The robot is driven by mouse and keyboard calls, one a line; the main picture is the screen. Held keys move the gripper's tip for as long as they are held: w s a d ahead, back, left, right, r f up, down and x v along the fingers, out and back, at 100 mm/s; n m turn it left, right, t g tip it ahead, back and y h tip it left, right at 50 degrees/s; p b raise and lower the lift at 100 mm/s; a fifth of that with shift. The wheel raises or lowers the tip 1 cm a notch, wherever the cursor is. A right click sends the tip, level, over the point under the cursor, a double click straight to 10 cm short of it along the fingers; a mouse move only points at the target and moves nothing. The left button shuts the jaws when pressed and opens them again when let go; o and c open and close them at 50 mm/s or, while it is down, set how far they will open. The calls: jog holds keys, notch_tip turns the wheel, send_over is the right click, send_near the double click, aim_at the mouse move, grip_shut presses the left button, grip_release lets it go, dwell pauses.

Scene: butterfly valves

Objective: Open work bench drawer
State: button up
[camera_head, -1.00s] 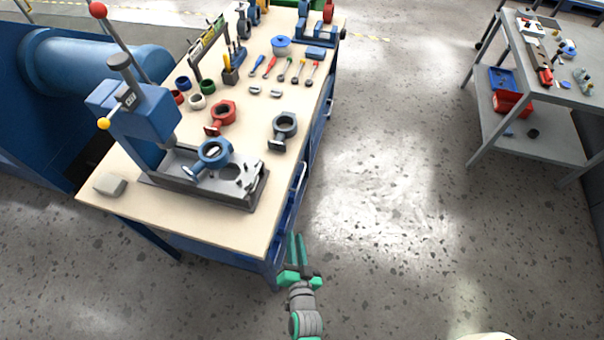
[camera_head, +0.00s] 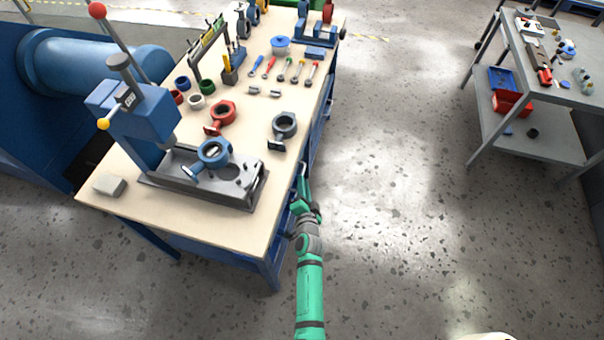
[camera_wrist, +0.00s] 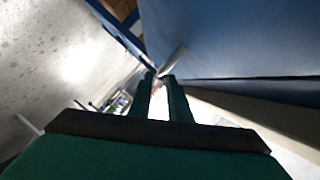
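The work bench (camera_head: 215,225) has a light top and a blue body, with drawers along its right side. A pale bar handle (camera_head: 302,170) shows on that side near the front. My gripper (camera_head: 303,188) is at this handle, below the table top edge. In the wrist view, the two green fingers (camera_wrist: 161,80) are apart with a gap between them. The pale handle (camera_wrist: 172,62) runs to the fingertips, beside the blue drawer front (camera_wrist: 230,45). I cannot tell whether the fingers touch it. The drawer looks shut.
A press (camera_head: 150,115), valves and hand tools stand on the bench top. A grey trolley (camera_head: 535,130) with red and blue bins is at the right. The floor (camera_head: 400,200) between bench and trolley is clear.

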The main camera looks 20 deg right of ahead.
jog(key=shift+x, duration=2.95)
jog(key=shift+a, duration=0.1)
jog(key=shift+c, duration=0.3)
grip_shut()
